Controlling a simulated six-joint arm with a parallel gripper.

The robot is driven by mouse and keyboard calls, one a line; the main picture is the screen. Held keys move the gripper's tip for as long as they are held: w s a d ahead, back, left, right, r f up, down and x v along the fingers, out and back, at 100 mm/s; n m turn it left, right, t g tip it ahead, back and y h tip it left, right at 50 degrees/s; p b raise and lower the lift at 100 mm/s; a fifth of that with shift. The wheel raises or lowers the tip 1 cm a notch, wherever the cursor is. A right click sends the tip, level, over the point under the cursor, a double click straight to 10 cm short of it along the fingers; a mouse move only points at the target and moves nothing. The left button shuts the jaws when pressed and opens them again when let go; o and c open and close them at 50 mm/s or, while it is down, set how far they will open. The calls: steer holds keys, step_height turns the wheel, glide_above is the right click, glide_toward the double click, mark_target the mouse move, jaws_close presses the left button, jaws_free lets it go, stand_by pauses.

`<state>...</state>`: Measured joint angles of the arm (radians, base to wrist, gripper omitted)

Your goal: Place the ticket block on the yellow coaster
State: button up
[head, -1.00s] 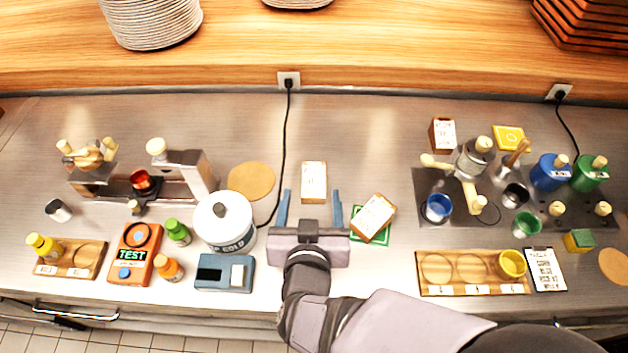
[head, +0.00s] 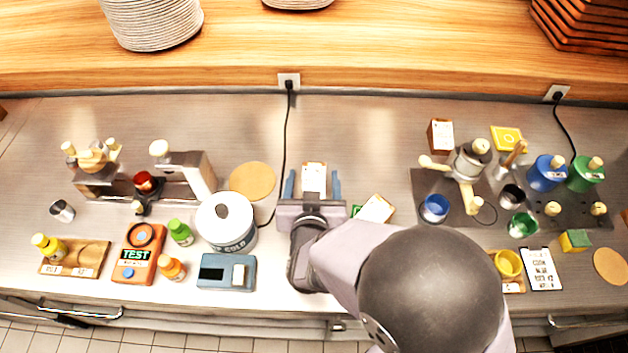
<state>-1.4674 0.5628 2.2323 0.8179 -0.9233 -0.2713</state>
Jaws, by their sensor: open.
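Three similar wooden blocks with white printed tops are in the head view; I cannot tell from their print which is the ticket block. One block (head: 314,178) stands between the fingers of my gripper (head: 313,176). My gripper is open, a finger on each side of that block. A second block (head: 376,208) sits tilted on a green coaster (head: 356,210), partly hidden by my arm. A third block (head: 441,135) stands at the back right. The yellow coaster (head: 507,138) lies at the back right, to the right of the third block, with nothing tall on it.
A cold canister (head: 226,222) and a round cork mat (head: 253,180) are left of my gripper. A black cable (head: 284,150) runs down behind it. Brewing gear (head: 470,160) with blue and green cups stands front-right of the third block. My arm hides the front middle.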

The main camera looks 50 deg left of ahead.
mark_target(314, 168)
steer(key=shift+p+x, duration=0.75)
steer(key=shift+x, duration=1.7)
steer(key=shift+w, duration=0.1)
steer(key=c, duration=1.3)
steer(key=shift+r, duration=0.2)
step_height(314, 168, up, 10)
steer(key=shift+f, duration=0.15)
